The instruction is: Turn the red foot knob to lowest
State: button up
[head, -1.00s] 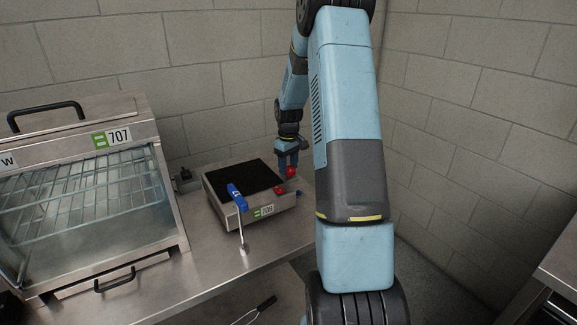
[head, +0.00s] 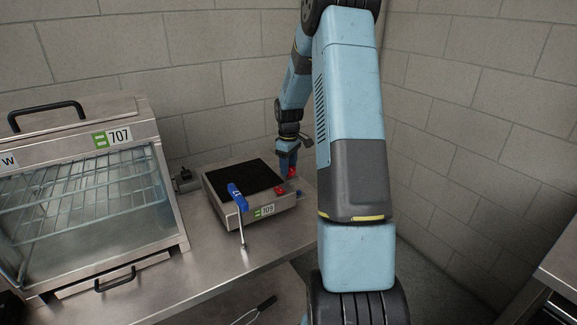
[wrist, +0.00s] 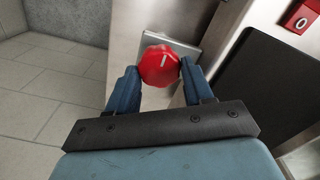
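The red knob (wrist: 160,65) is round and lobed, with a white line pointing up and slightly right in the wrist view. It sits on a pale metal plate. My gripper (wrist: 158,68) has its two blue fingers on either side of the knob, with a small gap showing at the left finger; contact at the right finger is unclear. In the head view the red knob (head: 292,172) is at the right back of a black-topped metal appliance (head: 225,212), and my gripper (head: 288,168) is right at it, partly covering it.
A red part marked 0 (wrist: 303,17) is at the wrist view's upper right. A glass-fronted cabinet (head: 95,215) stands left. A block wall (head: 225,80) is behind; the steel table's front (head: 215,262) is clear.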

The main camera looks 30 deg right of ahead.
jog(key=o, duration=0.4)
jog(key=shift+o, duration=0.2)
notch_tip(320, 180, up, 14)
jog(key=shift+f, duration=0.15)
dwell(0.3)
dwell(0.4)
jog(key=s+a+r+m+t+h, duration=0.1)
jog(key=s+a+r+m+t, duration=0.15)
jog(key=s+a+r, duration=1.1)
jog(key=s+a+m+t, duration=0.1)
jog(key=s+a, duration=0.2)
jog(key=s, duration=0.7)
jog(key=s+a+m+t+y, duration=0.1)
jog(key=s+a, duration=0.3)
jog(key=s, duration=0.7)
jog(key=shift+a+r+m+t, duration=0.15)
jog(key=shift+a+m+t, duration=0.15)
jog(key=shift+m+t, duration=0.35)
